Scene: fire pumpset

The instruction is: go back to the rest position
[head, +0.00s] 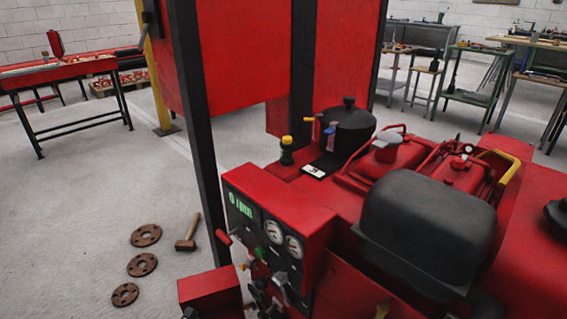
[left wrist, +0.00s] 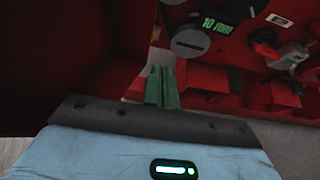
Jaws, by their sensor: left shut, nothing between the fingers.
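My left gripper (left wrist: 164,75) shows in the left wrist view as two green fingers close together, with nothing visible between them. It points toward red machinery, and I see no contact with it. I cannot pick out the left gripper clearly in the head view. My right gripper is in neither view. The red pumpset (head: 345,245) fills the right half of the head view. Its control panel (head: 262,225) carries a lit green display (head: 241,205) and two round gauges (head: 273,231).
Black posts (head: 197,120) and red panels (head: 235,55) stand behind the pumpset. A red-topped table (head: 60,75) stands back left, workbenches (head: 480,90) back right. The left floor is mostly clear.

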